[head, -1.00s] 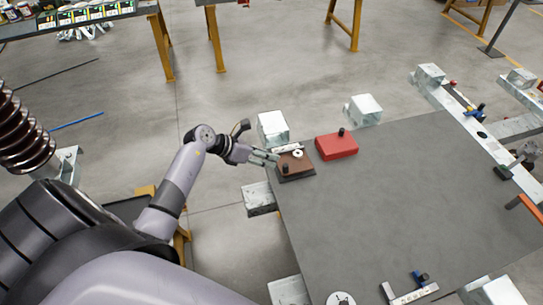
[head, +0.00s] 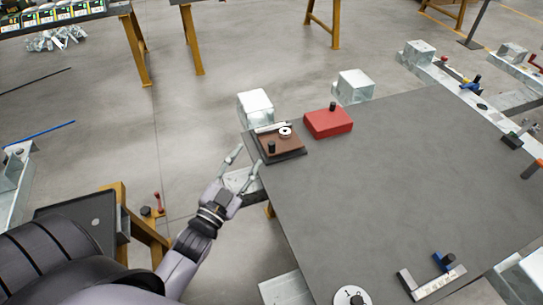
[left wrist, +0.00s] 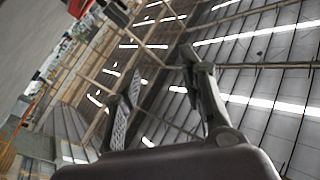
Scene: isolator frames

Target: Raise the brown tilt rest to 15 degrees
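The brown tilt rest (head: 283,145) is a brown plate on a dark base at the left corner of the grey table. It has a black knob, a white round dial and a pale strip at its back edge. The plate looks close to flat; I cannot read its angle. My left gripper (head: 243,168) is open and empty, its fingers spread, left of the rest by the table edge and apart from it. The left wrist view shows the two spread fingers (left wrist: 160,85) with nothing between them. My right gripper is not in view.
A red block (head: 328,123) with a black knob lies right of the rest. Metal blocks (head: 255,105) stand along the table's far edge. A white dial (head: 350,296) and an angled bracket (head: 432,282) lie at the front. The middle of the grey table (head: 390,180) is clear.

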